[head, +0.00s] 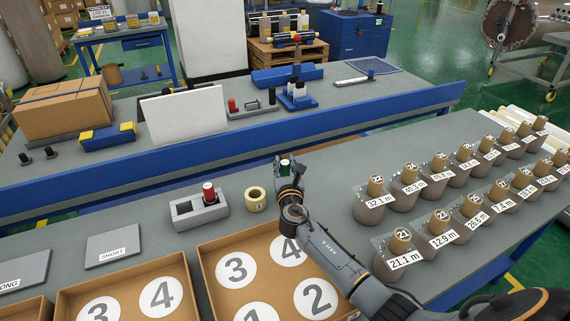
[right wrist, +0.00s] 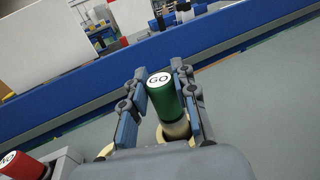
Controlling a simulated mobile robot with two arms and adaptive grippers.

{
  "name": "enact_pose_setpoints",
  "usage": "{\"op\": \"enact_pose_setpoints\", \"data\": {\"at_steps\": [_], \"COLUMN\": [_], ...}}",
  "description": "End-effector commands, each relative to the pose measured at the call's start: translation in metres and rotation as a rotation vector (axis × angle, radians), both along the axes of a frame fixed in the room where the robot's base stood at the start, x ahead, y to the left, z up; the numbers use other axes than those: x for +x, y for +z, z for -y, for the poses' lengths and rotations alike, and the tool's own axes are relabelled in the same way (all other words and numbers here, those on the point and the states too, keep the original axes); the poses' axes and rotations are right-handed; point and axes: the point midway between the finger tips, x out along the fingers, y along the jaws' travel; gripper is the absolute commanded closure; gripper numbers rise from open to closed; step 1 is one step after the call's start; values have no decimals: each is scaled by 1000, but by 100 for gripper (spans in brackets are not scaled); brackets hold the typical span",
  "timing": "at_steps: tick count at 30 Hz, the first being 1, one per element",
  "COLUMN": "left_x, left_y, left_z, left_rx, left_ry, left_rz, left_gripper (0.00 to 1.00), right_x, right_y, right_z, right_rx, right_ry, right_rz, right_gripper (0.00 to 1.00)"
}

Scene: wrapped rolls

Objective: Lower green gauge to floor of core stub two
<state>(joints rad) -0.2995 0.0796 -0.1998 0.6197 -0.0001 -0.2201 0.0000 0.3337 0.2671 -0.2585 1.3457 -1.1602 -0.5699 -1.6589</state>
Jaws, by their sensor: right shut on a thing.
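My right gripper (head: 288,166) is shut on the green gauge (head: 285,162), whose white top reads GO in the right wrist view (right wrist: 165,100). The gauge is close to upright between the two fingers (right wrist: 160,95). Its pale lower part points down at a tan core stub (right wrist: 189,141) just beneath. I cannot tell how far the gauge tip is inside that stub. The stub's number is hidden, and in the head view the gripper and arm cover it. A core stub marked 1 (head: 256,204) stands to the left. My left gripper is out of view.
A grey holder (head: 182,225) with a red gauge (head: 209,192) stands left of stub 1. Cardboard trays with numbered circles (head: 205,262) lie in front. Several wrapped rolls with length tags (head: 437,247) stand at right. A blue rail (head: 200,150) runs behind.

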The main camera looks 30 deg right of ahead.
Motion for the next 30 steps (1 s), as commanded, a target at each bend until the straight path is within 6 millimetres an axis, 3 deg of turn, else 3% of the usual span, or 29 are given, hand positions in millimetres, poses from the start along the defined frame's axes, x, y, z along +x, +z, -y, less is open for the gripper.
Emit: {"op": "enact_pose_setpoints", "data": {"at_steps": [30], "left_x": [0], "left_y": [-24], "left_z": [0], "left_rx": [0], "left_ry": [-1], "left_rz": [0], "left_gripper": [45], "right_x": [0], "right_y": [-26], "right_z": [0], "right_rx": [0], "right_ry": [0], "right_rz": [1], "right_gripper": [100]}}
